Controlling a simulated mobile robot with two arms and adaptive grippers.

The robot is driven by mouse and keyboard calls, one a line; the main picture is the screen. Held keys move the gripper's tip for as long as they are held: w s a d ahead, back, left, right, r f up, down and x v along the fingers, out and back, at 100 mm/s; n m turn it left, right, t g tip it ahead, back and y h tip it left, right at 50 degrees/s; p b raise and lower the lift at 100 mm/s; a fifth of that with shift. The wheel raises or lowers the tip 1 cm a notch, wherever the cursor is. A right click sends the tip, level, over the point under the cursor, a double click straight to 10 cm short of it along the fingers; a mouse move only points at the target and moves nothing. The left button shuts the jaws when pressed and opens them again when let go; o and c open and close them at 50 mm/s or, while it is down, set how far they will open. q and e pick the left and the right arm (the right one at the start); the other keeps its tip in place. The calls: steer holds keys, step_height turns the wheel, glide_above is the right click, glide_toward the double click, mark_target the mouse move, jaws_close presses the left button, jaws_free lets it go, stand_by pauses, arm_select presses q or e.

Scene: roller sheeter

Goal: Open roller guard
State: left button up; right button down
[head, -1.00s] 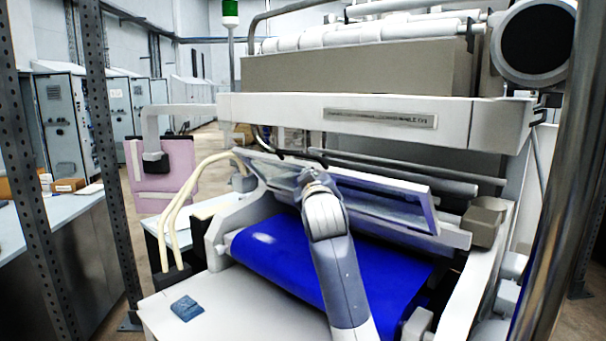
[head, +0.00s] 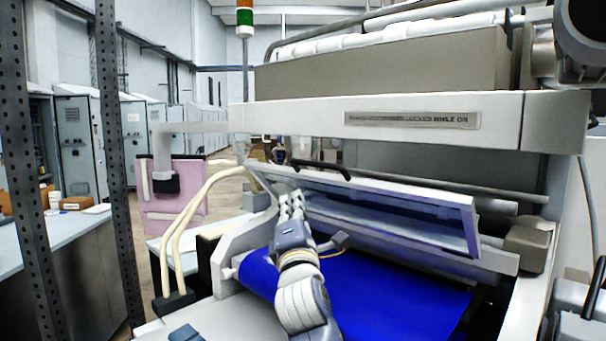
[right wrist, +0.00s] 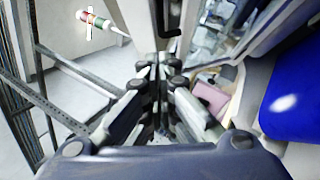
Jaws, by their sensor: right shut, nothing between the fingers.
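The roller guard (head: 465,210) is a long, pale-framed panel with a see-through middle. It slants across the machine above a blue belt (head: 390,300). A black bar handle (head: 322,167) shows at its upper left edge. My right gripper (head: 290,205) is shut and empty, in front of the guard's left part and below the handle. I cannot tell whether it touches the guard. In the right wrist view its fingers (right wrist: 160,75) are together, with the blue belt (right wrist: 295,100) at the right. My left gripper is not in view.
A white beam (head: 430,118) with a label crosses above the guard. Cream hoses (head: 180,225) and a pink panel (head: 175,200) stand at the left. Perforated posts (head: 108,130) rise further left. A beige block (head: 532,245) sits at the guard's right end.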

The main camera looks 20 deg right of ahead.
mark_target(310, 162)
steer(key=w+d+r+p, duration=0.4)
steer(key=w, duration=0.4)
steer(key=shift+d+r, duration=0.15)
steer(key=shift+d, duration=0.05)
steer(key=shift+r+p, duration=0.3)
steer(key=shift+w+d+r+p, duration=0.25)
steer(key=shift+d+r+p, duration=0.25)
steer(key=shift+r+p, duration=0.1)
steer(key=shift+w+d+r+p, duration=0.25)
steer(key=shift+d+r+p, duration=0.25)
steer(key=shift+r, duration=0.1)
steer(key=shift+w+d, duration=0.1)
steer(key=shift+d, duration=0.15)
steer(key=shift+a, duration=0.1)
